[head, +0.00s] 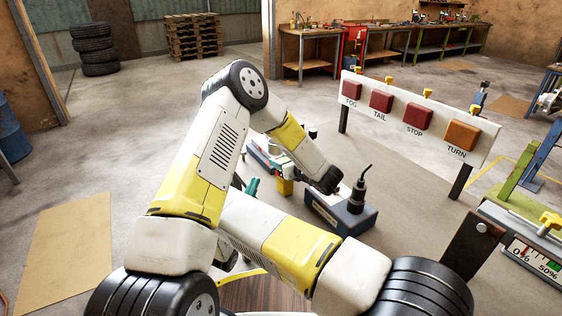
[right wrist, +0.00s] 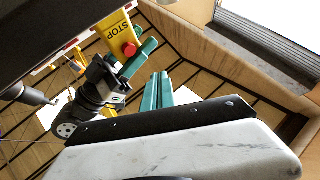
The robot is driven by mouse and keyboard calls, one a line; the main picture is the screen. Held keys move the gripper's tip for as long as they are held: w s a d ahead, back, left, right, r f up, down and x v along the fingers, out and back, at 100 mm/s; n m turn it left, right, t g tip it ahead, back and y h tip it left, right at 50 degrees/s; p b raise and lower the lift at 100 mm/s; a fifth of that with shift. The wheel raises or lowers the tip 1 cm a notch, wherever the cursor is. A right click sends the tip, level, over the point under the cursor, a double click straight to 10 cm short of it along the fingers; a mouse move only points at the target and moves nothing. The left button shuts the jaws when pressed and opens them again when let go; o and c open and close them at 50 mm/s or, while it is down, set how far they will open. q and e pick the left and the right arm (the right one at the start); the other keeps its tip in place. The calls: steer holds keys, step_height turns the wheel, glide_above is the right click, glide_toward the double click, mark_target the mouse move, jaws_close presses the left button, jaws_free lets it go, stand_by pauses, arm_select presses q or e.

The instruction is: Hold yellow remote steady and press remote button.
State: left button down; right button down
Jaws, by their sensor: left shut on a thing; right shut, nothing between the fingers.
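The yellow remote (right wrist: 122,36) shows at the top of the right wrist view, with a red button (right wrist: 129,49) and the word STOP upside down. My left gripper (right wrist: 133,64) is shut on it, with a teal finger beside the remote. In the head view a small yellow piece (head: 285,187), likely the remote, shows below my left forearm, and the left fingers are mostly hidden. My right gripper (right wrist: 157,90) has its teal fingers together and empty, apart from the remote, near the red button. A teal finger also shows in the head view (head: 252,187).
A white light board (head: 400,112) marked FOG, TAIL, STOP and TURN stands at the back right of the table (head: 405,205). A dark blue box (head: 343,213) with a black plug stands close to my arms. A 0% to 50% gauge (head: 530,255) is at the right.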

steer(key=shift+w+d, duration=0.6)
steer(key=shift+d, duration=0.25)
steer(key=shift+w+d, duration=0.55)
steer(key=shift+d, duration=0.3)
steer(key=shift+w+d, duration=0.6)
steer(key=shift+d, duration=0.25)
steer(key=shift+d, duration=0.1)
steer(key=shift+w+d, duration=0.25)
steer(key=shift+a, duration=0.1)
steer(key=shift+s+a, duration=0.25)
steer(key=shift+s, duration=0.05)
steer(key=shift+a, duration=0.1)
stand_by(0.4)
steer(key=s+a, duration=0.1)
steer(key=a, duration=0.1)
steer(key=s+a, duration=0.2)
steer(key=shift+s+a, duration=0.15)
steer(key=shift+a, duration=0.25)
